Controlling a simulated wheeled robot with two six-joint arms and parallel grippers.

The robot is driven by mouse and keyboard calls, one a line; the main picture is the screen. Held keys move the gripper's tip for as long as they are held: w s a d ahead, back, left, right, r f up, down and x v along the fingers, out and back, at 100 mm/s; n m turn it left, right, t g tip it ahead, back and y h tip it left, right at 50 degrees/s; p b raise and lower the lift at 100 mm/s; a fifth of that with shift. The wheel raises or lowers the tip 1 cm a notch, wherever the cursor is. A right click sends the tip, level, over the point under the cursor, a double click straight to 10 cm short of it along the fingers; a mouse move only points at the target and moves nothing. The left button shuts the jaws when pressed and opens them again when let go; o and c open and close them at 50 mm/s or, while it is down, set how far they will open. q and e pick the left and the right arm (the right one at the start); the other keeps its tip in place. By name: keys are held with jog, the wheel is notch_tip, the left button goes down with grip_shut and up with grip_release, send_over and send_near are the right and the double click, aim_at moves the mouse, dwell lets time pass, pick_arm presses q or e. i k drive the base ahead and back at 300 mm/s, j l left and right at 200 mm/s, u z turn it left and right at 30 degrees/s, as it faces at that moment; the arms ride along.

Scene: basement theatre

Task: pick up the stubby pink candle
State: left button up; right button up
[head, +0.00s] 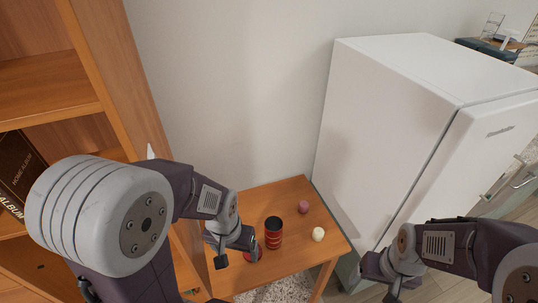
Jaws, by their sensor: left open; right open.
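A short pink candle (303,207) stands on the small wooden table (258,204), near its right edge, behind a pale round object. My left gripper (234,255) is open over the left part of the table, to the left of a red cup-like container and apart from the candle. My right gripper (378,283) is open, low at the right and off the table, in front of the fridge. Nothing shows between the fingers of either gripper. My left forearm hides part of the table's left side.
A red container with a dark opening (274,234) stands mid-table, with a red object (256,252) beside it. A cream round object (318,234) is near the right edge. A white fridge (385,125) stands right of the table, and a wooden shelf (125,80) stands left.

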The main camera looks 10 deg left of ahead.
aim_at(304, 206)
jog(key=i+l+u, duration=0.1)
jog(key=l+u, duration=0.2)
jog(key=u, duration=0.2)
jog(key=i+l+u, duration=0.1)
jog(key=l+u, duration=0.6)
jog(key=u, duration=0.25)
jog(key=l+u, duration=0.45)
jog(key=k+l+u, duration=0.15)
jog(key=u, duration=0.35)
jog(key=k+l+u, duration=0.15)
jog(key=l+u, duration=0.15)
jog(key=u, duration=0.15)
